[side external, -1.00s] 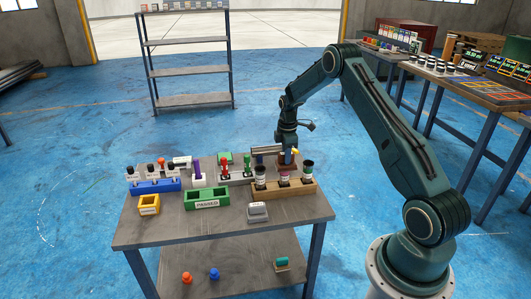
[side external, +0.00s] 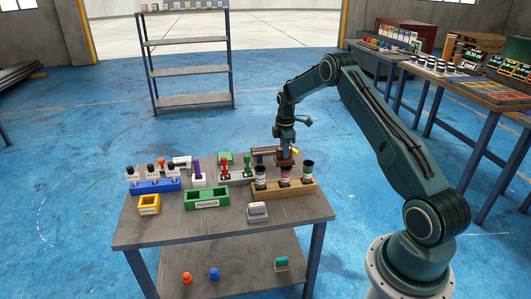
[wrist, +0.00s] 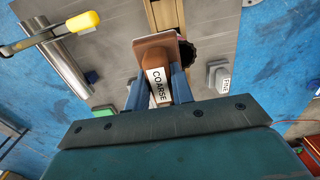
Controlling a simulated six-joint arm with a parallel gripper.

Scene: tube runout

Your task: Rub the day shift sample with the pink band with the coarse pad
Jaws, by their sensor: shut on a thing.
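My gripper (side external: 285,152) is shut on the brown coarse pad, whose white label reads COARSE in the wrist view (wrist: 158,84). In the side view the pad (side external: 285,159) is just behind and above the pink-banded sample (side external: 284,177). That sample stands upright in the middle of the wooden rack (side external: 272,192), between a white-banded sample (side external: 260,177) and a green-banded one (side external: 308,171). I cannot tell whether the pad touches a sample.
The grey FINE pad (wrist: 219,77) lies beside the rack. A yellow-tipped tool (wrist: 82,22) and a metal cylinder (wrist: 62,67) are close on the other side. A green PASSED bin (side external: 206,204), yellow bin (side external: 149,211) and blue rack (side external: 150,188) stand left.

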